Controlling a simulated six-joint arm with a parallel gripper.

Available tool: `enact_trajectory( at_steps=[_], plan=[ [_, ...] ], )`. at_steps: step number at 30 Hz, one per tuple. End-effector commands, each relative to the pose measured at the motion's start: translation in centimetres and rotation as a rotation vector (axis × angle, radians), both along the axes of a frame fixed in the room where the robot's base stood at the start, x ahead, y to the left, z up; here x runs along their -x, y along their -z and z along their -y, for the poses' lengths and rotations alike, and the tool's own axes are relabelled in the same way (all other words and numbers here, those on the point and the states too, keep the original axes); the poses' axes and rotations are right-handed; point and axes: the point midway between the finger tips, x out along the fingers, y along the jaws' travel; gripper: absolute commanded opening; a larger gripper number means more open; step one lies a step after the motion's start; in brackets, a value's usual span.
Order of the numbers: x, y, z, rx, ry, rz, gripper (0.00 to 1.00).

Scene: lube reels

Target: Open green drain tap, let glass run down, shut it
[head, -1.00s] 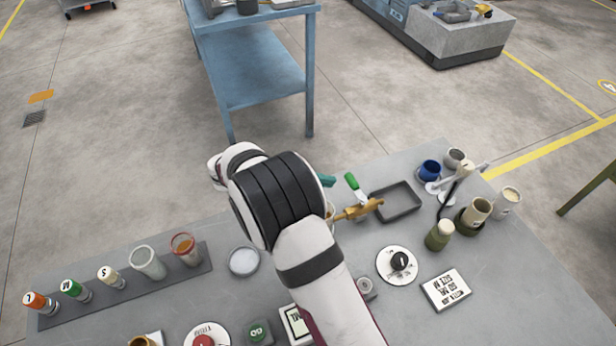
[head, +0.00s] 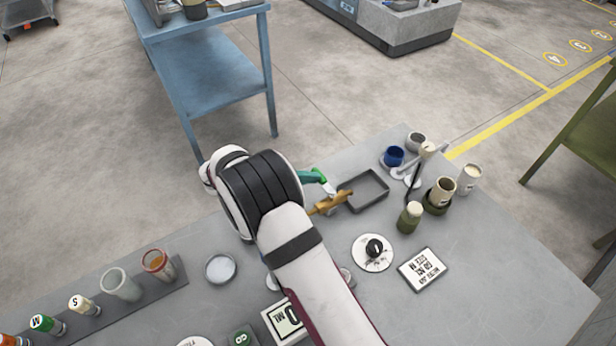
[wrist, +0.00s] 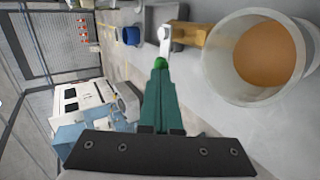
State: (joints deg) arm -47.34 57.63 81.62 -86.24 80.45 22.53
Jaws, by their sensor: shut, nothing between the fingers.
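The drain tap has a brass body (head: 330,203) and a green-tipped lever (head: 321,177). In the wrist view the lever's pale metal arm (wrist: 166,38) runs up from its green end (wrist: 160,63) beside the brass (wrist: 192,38). My gripper (head: 307,176) has teal fingers, shut together with nothing between them. In the wrist view its fingertips (wrist: 160,72) overlap the lever's green end; I cannot tell if they touch. A glass (wrist: 222,72) with orange-brown liquid (wrist: 268,55) stands right of the fingers in the wrist view; my arm hides it in the head view.
A dark shallow tray (head: 347,206) lies beyond the tap. A blue cup (head: 394,157), an olive bottle (head: 409,219), a dial (head: 373,252) and a printed sign (head: 424,269) stand to the right. A rack (head: 178,269) of vials and glasses lies left, with a round dish (head: 221,268) near it.

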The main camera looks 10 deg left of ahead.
Motion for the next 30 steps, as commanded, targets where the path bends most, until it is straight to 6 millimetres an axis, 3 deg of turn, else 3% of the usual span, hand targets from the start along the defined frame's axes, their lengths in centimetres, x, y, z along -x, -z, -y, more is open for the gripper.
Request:
enact_trajectory(
  at_steps=[10,18,30],
  plan=[
    [-0.5,0.0,0.1,0.0,0.076,0.0,0.0],
    [-1.5,0.1,0.6,-0.001,0.233,0.001,0.0],
    [-3.2,0.0,1.9,0.0,0.227,0.0,0.0]
  ],
)
